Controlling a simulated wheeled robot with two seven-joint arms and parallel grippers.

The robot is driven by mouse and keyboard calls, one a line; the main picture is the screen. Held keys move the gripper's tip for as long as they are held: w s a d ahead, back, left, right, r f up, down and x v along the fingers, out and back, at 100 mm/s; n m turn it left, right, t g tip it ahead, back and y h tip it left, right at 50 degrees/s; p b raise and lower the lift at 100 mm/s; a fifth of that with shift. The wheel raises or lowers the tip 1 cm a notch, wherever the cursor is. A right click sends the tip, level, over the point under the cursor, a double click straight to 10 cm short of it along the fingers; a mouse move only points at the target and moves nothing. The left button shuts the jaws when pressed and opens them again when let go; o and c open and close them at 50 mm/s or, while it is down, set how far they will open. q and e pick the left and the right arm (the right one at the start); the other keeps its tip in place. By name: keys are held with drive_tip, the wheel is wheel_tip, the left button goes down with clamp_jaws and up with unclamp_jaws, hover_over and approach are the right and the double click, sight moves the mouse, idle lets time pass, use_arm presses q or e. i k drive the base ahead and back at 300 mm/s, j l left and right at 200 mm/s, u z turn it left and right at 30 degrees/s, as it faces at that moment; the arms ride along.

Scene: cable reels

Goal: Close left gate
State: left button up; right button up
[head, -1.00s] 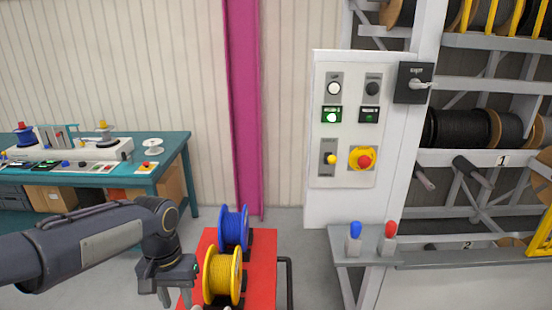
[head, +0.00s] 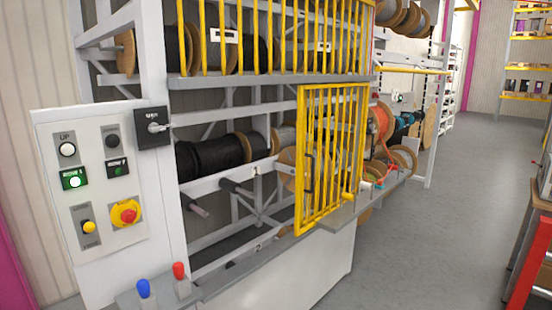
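A yellow barred gate (head: 331,185) stands at the front of the cable reel rack, right of the picture's middle. A dark handle (head: 308,172) shows near its left edge. The lower rack opening to the left of the gate is uncovered, with black cable reels (head: 210,155) and bare spindles in plain sight. I cannot tell whether the gate is swung out or slid aside. Neither of my grippers is in view.
A white control panel (head: 93,215) with buttons stands at the left. A grey shelf (head: 225,285) with blue and red levers runs along the rack's front. More yellow bars (head: 290,35) cover the upper rack. Grey floor (head: 440,215) is clear at the right; red-edged furniture (head: 526,260) borders it.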

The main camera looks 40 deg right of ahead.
sight(298, 232)
drive_tip(key=z, duration=1.9)
drive_tip(key=i+l+u, duration=0.1)
drive_tip(key=i+l, duration=0.2)
drive_tip(key=i, duration=0.2)
drive_tip(key=i+l+u, duration=0.15)
drive_tip(key=i+l, duration=0.25)
drive_tip(key=i, duration=0.05)
